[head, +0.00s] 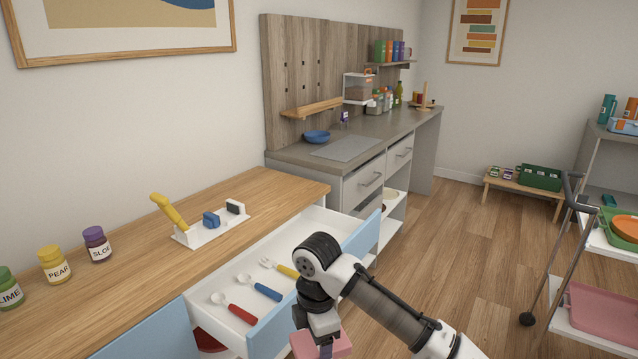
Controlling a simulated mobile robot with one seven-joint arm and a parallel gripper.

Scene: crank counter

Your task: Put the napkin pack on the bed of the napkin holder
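My gripper (325,347) is at the bottom edge of the head view, pointing down in front of the open drawer. A pink block-like thing (341,346), which looks like the napkin pack, shows on both sides of its finger and seems held there. The lower part of both is cut off by the frame. No napkin holder can be named for certain. A white base (205,234) with a raised yellow handle (168,209), a blue part and a dark part stands on the wooden counter, up and left of my gripper.
The open drawer (308,225) holds red, blue and yellow-handled utensils. Labelled jars (97,244) stand at the counter's left. A grey counter (400,128) with a blue bowl (316,137) is behind. A trolley (550,300) with trays stands right. Floor between is free.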

